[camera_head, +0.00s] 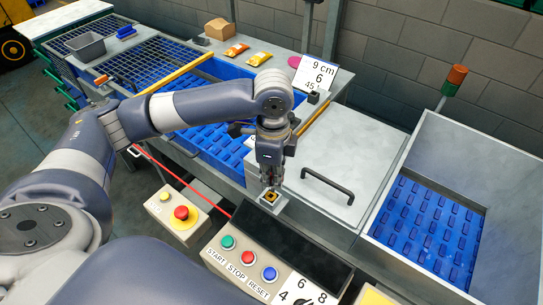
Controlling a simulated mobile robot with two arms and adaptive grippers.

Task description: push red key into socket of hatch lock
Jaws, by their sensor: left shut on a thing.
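My left gripper (270,184) points down and is shut at the front left corner of the grey hatch lid (335,160). The hatch lock (270,197), a small block with a yellow and black top on a metal plate, lies right below the fingertips. The red key is hidden between the fingers or too small to make out. I cannot tell whether its tip touches the socket or is in it. My right gripper is not in view.
A black handle (327,186) stands up from the lid. In front is a control box with green, red and blue buttons (247,257). An emergency stop box (181,214) stands left of it. A red cord (180,180) runs between. A blue conveyor (425,225) lies right.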

